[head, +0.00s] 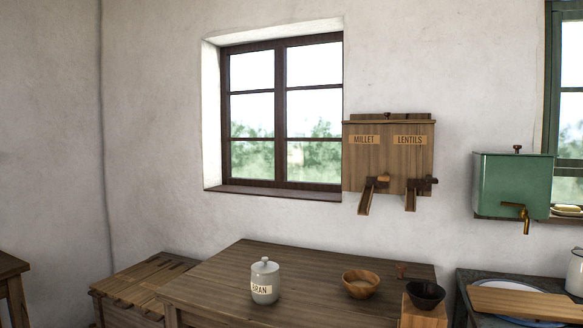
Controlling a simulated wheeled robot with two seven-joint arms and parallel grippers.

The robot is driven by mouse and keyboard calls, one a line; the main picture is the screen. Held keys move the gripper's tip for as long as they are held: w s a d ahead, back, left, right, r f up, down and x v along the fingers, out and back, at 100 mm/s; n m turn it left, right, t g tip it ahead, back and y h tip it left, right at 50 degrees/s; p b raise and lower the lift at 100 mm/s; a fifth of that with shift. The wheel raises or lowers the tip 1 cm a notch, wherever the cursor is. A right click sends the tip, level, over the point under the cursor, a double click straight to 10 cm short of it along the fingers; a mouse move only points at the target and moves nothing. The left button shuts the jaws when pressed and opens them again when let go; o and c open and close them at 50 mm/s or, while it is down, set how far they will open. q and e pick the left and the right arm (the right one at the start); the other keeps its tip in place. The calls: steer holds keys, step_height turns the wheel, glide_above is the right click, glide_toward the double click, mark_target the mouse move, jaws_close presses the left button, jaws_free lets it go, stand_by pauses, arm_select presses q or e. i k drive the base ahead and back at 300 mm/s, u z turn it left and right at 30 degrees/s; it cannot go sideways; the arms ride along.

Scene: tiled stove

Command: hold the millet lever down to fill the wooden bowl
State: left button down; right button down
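The wooden dispenser (389,158) hangs on the wall right of the window, with labels MILLET (364,140) and LENTILS (410,141). The millet lever (377,181) sits under its label, with a sloping wooden chute (366,201) below it. A wooden bowl (361,290) stands upright on the table, below the dispenser and near the millet side. A pale patch shows inside the bowl; I cannot tell if it is grain. Neither of my grippers is in view.
The lentils lever (423,184) is right of the millet lever. A green tank (510,182) hangs further right.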

mark_target(385, 177)
steer(key=u, duration=0.6)
steer(key=i, duration=0.9)
steer(key=z, duration=0.45)
steer(key=i, duration=0.65)
steer(key=z, duration=0.6)
